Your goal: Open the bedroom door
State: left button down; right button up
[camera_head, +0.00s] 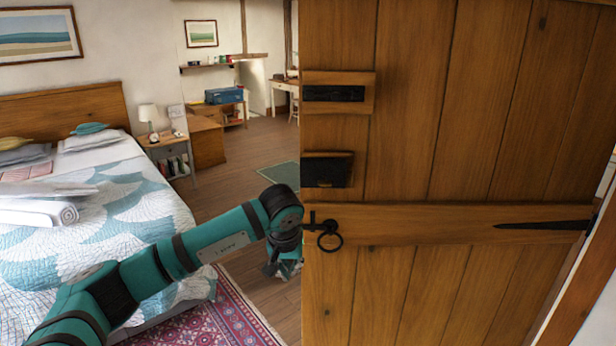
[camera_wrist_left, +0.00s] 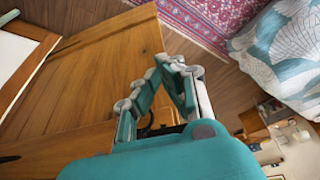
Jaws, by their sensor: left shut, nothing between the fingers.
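The bedroom door (camera_head: 430,160) is brown planked wood and stands ajar, with the room visible past its left edge. A black ring handle (camera_head: 330,240) hangs near that edge. My left arm reaches across the bed side to the door's free edge. My left gripper (camera_head: 275,268) is low beside this edge, and the door seems to hide part of it. In the left wrist view the gripper (camera_wrist_left: 172,68) is shut and empty, with the door (camera_wrist_left: 85,75) close on its left. Whether its fingers touch the door I cannot tell. My right gripper is out of view.
A bed (camera_head: 120,190) with a patterned quilt fills the left. A pink rug (camera_head: 225,315) lies beside it on the wood floor. A nightstand (camera_head: 172,155) with a lamp and a dresser (camera_head: 207,140) stand farther back. Floor is clear beyond the door's edge.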

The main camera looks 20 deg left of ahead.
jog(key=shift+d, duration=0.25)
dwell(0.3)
